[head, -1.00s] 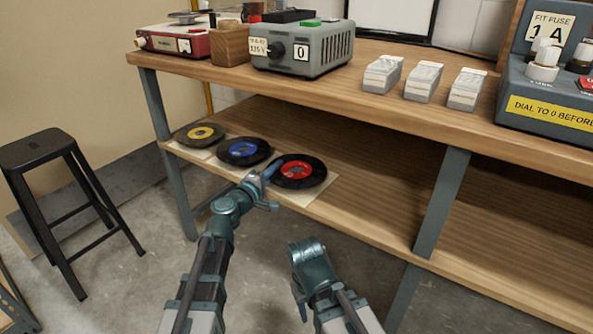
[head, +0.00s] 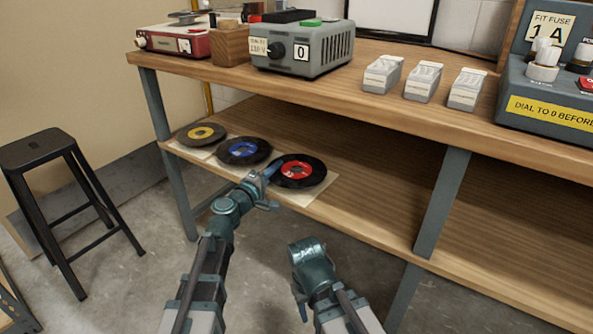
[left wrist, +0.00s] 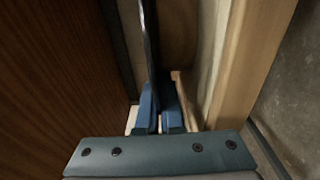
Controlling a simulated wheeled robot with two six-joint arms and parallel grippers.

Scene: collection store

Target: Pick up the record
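A black record with a red label (head: 297,170) lies on a pale sleeve (head: 322,190) at the front of the lower shelf. My left gripper (head: 268,174) is at this record's left front rim. In the left wrist view, the record (left wrist: 148,45) is a thin dark edge running down between two blue fingers (left wrist: 158,103), which are close together and look shut on it. Records with a blue label (head: 243,150) and a yellow label (head: 201,133) lie to the left. My right arm is folded low in the middle, and its fingertips do not show.
The wooden lower shelf (head: 360,205) is bare to the right of the records. The bench top (head: 330,82) overhangs it, with a grey box (head: 300,50) and small white-topped boxes on it. A shelf post (head: 441,205) stands to the right. A black stool (head: 42,150) stands at left.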

